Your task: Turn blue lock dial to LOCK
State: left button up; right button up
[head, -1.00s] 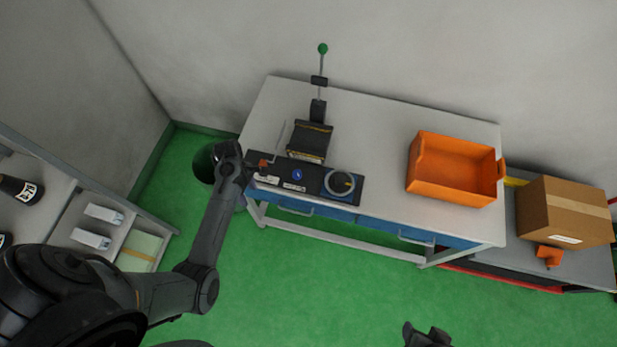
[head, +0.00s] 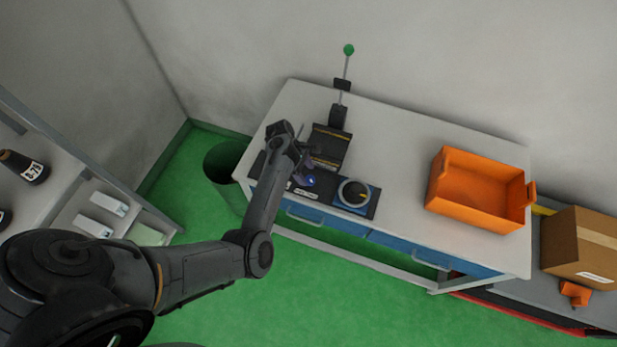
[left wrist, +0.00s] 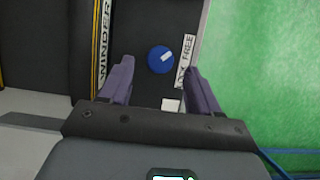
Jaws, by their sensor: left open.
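The blue lock dial (left wrist: 160,59) is a round knob with a white mark that points to the upper right in the left wrist view. Beside it is a white label strip (left wrist: 186,62) whose readable part says FREE; its lower end is partly hidden by a finger. In the head view the dial (head: 310,181) sits on the dark panel (head: 329,194) at the table's front edge. My left gripper (head: 306,166) is open above the panel, close to the dial. In the left wrist view its fingers (left wrist: 157,74) stand apart, with the dial between and just beyond their tips.
A round gauge-like disc (head: 354,193) is right of the dial. A dark press-like device with a green-knobbed lever (head: 348,50) stands behind. An orange bin (head: 478,190) is on the table's right.

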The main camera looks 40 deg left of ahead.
aim_at(309, 178)
pick_arm(q)
jog(key=shift+x, duration=1.8)
jog(key=c, duration=1)
